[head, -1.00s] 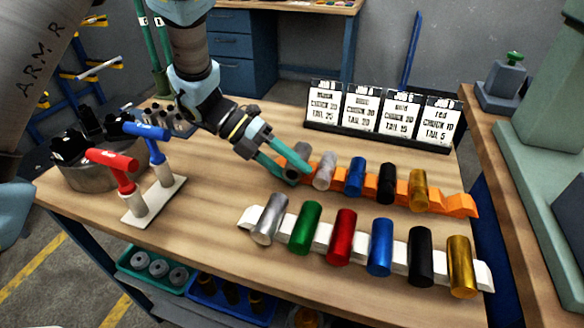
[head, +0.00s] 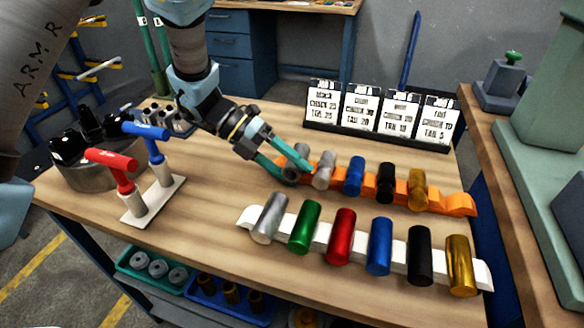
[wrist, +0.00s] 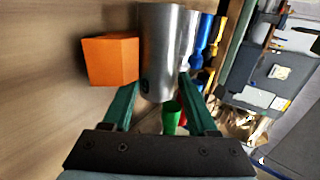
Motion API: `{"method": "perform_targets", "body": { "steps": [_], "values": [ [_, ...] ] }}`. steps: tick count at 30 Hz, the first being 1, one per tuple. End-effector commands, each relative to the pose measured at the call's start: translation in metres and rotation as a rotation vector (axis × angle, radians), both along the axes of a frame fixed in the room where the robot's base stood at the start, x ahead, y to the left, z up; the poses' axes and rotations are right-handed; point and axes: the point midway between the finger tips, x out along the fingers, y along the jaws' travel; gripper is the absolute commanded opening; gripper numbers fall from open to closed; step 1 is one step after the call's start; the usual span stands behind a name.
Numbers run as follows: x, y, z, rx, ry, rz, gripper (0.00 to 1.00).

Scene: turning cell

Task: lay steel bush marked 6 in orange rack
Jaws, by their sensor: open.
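A grey steel bush (wrist: 165,45) lies at the left end of the orange rack (head: 458,204), beside a silver bush (head: 324,170). It also shows in the head view (head: 301,151), partly hidden by my fingers. A small dark mark shows on its end in the wrist view, too small to read. My gripper (head: 301,174) is open, with one finger on each side of the near end of this bush. In the wrist view the fingers (wrist: 160,88) stand slightly apart from it. An orange end block of the rack shows left of the bush there.
Blue, black and gold bushes fill the orange rack rightward. A white rack (head: 250,217) in front holds several coloured bushes. Sign cards (head: 378,110) stand behind. A stand with red and blue-handled tools (head: 152,202) is at left. Bare tabletop lies between stand and racks.

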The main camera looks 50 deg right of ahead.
Motion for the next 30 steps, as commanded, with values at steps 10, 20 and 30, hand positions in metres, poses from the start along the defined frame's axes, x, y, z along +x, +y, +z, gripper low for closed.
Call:
{"method": "perform_targets", "body": {
  "steps": [10,20,30],
  "values": [
    [0.021,0.008,0.006,0.005,-0.01,0.008,0.84],
    [0.068,0.023,0.046,-0.001,-0.005,0.003,0.84],
    [0.084,0.029,0.062,0.0,-0.001,0.0,0.84]
  ]
}}
